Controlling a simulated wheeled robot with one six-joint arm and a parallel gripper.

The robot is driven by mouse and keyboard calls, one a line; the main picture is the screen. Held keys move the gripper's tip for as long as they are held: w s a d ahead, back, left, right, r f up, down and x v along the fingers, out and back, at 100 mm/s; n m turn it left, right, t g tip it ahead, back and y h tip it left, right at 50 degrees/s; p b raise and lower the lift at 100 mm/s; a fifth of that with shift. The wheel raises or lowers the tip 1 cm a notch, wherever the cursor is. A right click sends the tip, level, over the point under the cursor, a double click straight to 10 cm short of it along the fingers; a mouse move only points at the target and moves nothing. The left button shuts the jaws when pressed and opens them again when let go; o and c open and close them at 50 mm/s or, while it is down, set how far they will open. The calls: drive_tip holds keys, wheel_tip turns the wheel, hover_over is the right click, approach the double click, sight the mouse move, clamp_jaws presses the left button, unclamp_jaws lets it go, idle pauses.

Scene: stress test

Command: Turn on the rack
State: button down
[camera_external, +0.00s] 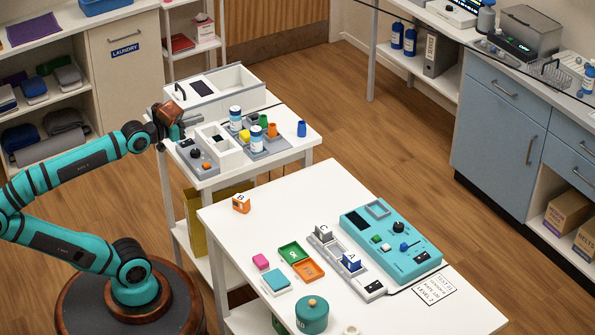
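My gripper (184,123) hangs at the left edge of the far white table, above a grey control box. The fingers are small here, and I cannot tell if they are open or shut. The control box (188,146) has a black knob and an orange-red button. Beside it a grey rack (273,144) holds white-and-blue bottles and small coloured cups. On the near table another grey rack (333,254) holds blocks lettered C (322,233) and A (351,261), with a small dark control at its front end. I cannot tell which rack is meant, or whether either is on.
A white bin (222,90) stands behind the control box, and a blue cup (301,129) stands at right. The near table holds a teal panel (391,241), a teal pot (312,316), coloured trays and an orange B block (241,203).

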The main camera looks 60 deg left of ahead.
drive_tip(key=w+d+f+m+g+h, duration=0.1)
drive_tip(key=w+d+m+g+h, duration=0.3)
drive_tip(key=w+d, duration=0.7)
drive_tip(key=w+d+f+m+g+h, duration=0.2)
drive_tip(key=w+d+m+g, duration=0.25)
drive_tip(key=w+d, duration=0.6)
drive_tip(key=d+f+m+g+h, duration=0.1)
drive_tip(key=d+f+m+g, duration=0.1)
drive_tip(key=d, duration=1)
drive_tip(key=d+f+m+g+h, duration=0.1)
drive_tip(key=d+f+m+g, duration=0.2)
drive_tip(key=d, duration=0.9)
drive_tip(key=d+f+m+g+h, duration=0.1)
drive_tip(key=d+f+m, duration=0.4)
drive_tip(key=d, duration=0.7)
drive_tip(key=shift+f+g, duration=0.45)
drive_tip(key=shift+g, duration=0.4)
drive_tip(key=shift+w+f, duration=0.1)
